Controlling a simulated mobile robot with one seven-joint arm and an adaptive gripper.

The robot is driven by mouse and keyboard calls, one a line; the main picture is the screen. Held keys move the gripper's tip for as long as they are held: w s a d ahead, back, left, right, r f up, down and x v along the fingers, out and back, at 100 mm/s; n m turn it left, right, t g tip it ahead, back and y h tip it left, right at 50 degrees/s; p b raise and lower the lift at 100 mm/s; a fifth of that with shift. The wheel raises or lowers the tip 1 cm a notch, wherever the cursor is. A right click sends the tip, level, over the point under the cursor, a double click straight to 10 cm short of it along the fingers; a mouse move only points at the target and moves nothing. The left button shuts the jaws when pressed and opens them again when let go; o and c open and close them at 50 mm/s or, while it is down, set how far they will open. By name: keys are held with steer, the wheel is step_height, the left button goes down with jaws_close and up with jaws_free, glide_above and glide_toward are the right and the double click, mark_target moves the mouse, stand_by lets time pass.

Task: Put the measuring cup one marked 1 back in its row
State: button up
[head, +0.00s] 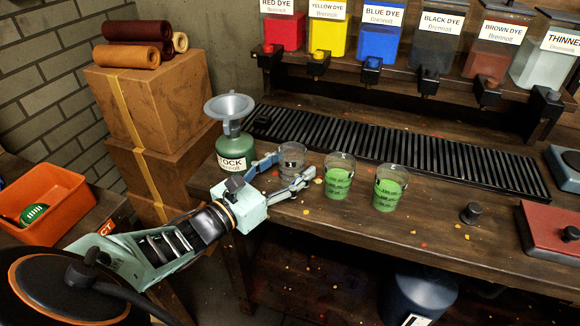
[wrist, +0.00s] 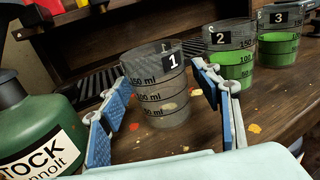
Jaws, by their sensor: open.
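Measuring cup 1 (wrist: 158,85) is clear and looks empty; it stands upright on the wooden bench, and in the head view (head: 292,158) it is leftmost of the cups. My gripper (head: 288,172) is open, with its blue-padded fingers on either side of cup 1; in the wrist view (wrist: 168,120) gaps show between the pads and the cup. Cup 2 (head: 338,178) and cup 3 (head: 389,188) hold green liquid and stand to the right of cup 1. In the wrist view cup 2 (wrist: 233,60) is just behind the right finger, and cup 3 (wrist: 280,40) is farther right.
A green stock bottle with a funnel (head: 232,140) stands close left of the gripper. A black slatted drain (head: 400,150) runs behind the cups, below a shelf of dye containers (head: 380,35). A dark knob (head: 472,212) and a red plate (head: 548,232) are to the right.

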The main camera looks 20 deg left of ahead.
steer(key=p+v, duration=0.1)
steer(key=v, duration=1.1)
steer(key=shift+p, duration=0.35)
steer(key=shift+w, duration=0.1)
